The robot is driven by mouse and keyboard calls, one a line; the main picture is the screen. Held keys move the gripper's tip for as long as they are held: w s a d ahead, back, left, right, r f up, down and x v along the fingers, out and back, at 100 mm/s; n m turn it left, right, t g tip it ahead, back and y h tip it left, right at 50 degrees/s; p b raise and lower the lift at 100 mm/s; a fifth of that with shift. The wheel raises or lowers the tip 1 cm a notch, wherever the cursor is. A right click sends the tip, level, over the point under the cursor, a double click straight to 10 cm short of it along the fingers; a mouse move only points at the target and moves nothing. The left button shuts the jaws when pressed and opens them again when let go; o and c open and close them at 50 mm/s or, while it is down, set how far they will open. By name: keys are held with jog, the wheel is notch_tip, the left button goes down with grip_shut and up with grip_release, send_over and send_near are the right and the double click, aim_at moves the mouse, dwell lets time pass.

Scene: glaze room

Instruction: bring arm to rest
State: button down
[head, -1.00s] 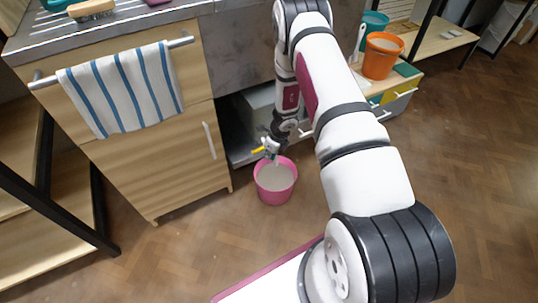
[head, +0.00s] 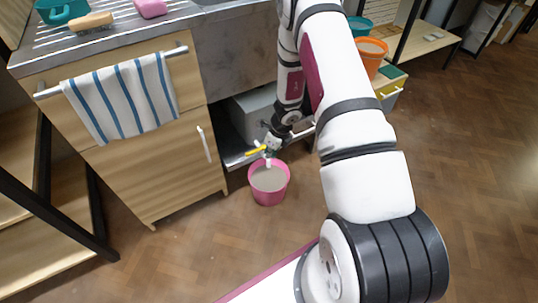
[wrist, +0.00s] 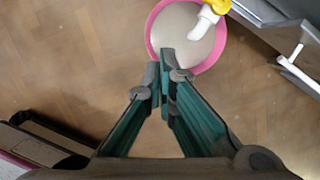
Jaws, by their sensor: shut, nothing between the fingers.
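My gripper (wrist: 165,68) is shut and empty in the wrist view, its two fingertips together, over the near rim of the pink bucket. In the head view my gripper (head: 271,146) hangs just above that bucket (head: 269,199), which stands on the floor in front of the open cupboard. The bucket (wrist: 152,28) holds something pale grey. A white and yellow object (wrist: 207,20) shows over the bucket's far side. Its yellow part (head: 256,150) also shows in the head view, beside my fingers. I cannot tell whether it rests in the bucket.
A wooden cabinet (head: 150,170) with a striped towel (head: 118,95) stands to the left. The open cupboard holds a grey box (head: 254,108). An orange bucket (head: 370,57) and a teal bucket (head: 360,27) stand at the back right. The wooden floor (head: 470,150) is clear on the right.

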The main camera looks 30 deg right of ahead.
jog(key=shift+r, duration=0.1)
dwell(0.5)
